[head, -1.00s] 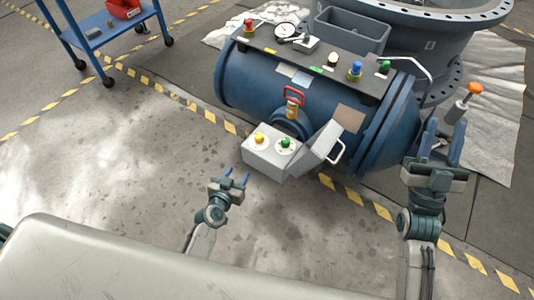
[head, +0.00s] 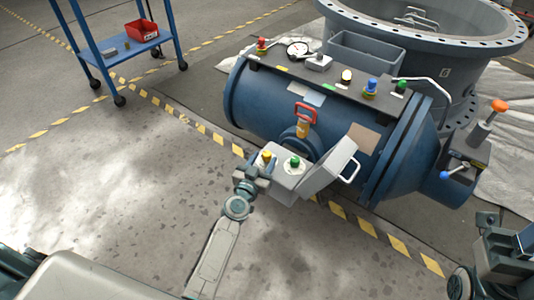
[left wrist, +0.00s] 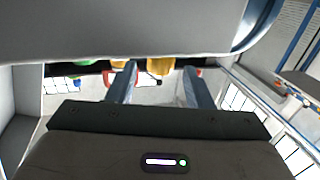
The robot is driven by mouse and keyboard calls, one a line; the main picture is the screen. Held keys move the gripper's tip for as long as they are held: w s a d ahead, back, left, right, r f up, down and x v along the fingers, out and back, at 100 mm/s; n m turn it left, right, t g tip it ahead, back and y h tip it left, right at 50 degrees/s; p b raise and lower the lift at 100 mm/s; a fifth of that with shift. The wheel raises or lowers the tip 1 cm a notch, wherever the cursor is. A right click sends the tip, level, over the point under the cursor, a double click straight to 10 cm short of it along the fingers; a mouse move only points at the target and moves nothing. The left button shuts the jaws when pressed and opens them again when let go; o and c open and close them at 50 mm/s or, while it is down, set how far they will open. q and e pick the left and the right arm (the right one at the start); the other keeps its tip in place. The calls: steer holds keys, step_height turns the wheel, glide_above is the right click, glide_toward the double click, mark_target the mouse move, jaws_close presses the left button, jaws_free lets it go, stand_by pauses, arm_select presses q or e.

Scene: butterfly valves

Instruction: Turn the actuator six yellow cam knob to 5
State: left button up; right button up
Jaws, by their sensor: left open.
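The yellow cam knob (head: 267,156) stands on the left of the top face of the open grey actuator box (head: 289,183). The green knob (head: 295,161) is to its right. My left gripper (head: 262,168) is open at the box's left front edge, right beside the yellow knob. In the left wrist view the yellow knob (left wrist: 160,65) appears between the two spread fingers, its upper part cut by a grey surface. Whether the fingers touch it is unclear, and its dial marks are too small to read. My right gripper (head: 524,240) is partly cut off at the right edge.
The box's raised lid (head: 330,166) with a white handle stands right of the knobs. Behind is the blue cylinder (head: 258,104) with a red-handled valve (head: 305,113). A blue cart (head: 134,44) stands at the back left. The floor in front is clear.

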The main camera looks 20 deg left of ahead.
mark_target(265, 157)
arm_select(q)
steer(key=shift+w+d, duration=0.15)
steer(key=shift+w, duration=1.55)
